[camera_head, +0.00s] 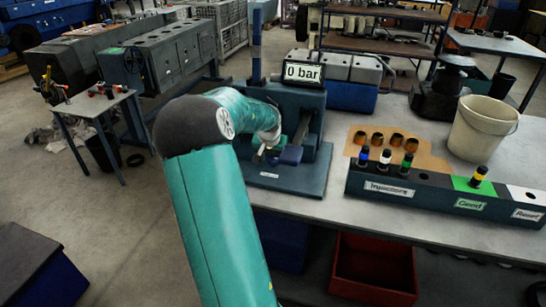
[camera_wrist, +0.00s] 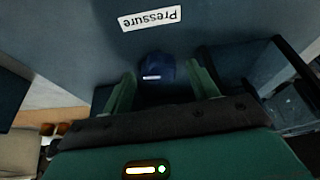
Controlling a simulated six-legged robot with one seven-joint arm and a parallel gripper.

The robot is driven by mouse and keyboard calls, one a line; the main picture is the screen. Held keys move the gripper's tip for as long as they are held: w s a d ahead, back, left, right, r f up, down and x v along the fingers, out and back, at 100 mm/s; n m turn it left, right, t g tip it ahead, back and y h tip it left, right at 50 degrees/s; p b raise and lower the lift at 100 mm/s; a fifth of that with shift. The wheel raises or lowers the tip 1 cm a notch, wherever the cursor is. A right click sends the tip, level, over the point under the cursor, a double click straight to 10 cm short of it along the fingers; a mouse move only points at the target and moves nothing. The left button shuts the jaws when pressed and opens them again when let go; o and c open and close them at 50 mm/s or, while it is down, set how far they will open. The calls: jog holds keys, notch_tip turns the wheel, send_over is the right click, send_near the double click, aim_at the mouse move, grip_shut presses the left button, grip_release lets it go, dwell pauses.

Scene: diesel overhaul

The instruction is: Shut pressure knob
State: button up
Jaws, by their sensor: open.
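The pressure knob is dark blue with a small white mark. In the wrist view the knob (camera_wrist: 156,72) sits between my two green fingers, below a white label reading "Pressure" (camera_wrist: 150,18), which is upside down there. My gripper (camera_wrist: 160,80) is open around the knob, with gaps visible on both sides. In the head view my gripper (camera_head: 272,152) is low at the front of the blue test stand (camera_head: 313,170), partly hidden by my arm. The display (camera_head: 303,73) on top of the stand reads "0 bar".
Several brown rings lie on a tan mat (camera_head: 434,160). A red crate (camera_head: 373,268) is under the table.

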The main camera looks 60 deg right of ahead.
jog(key=v, duration=1.3)
jog(key=shift+r, duration=0.2)
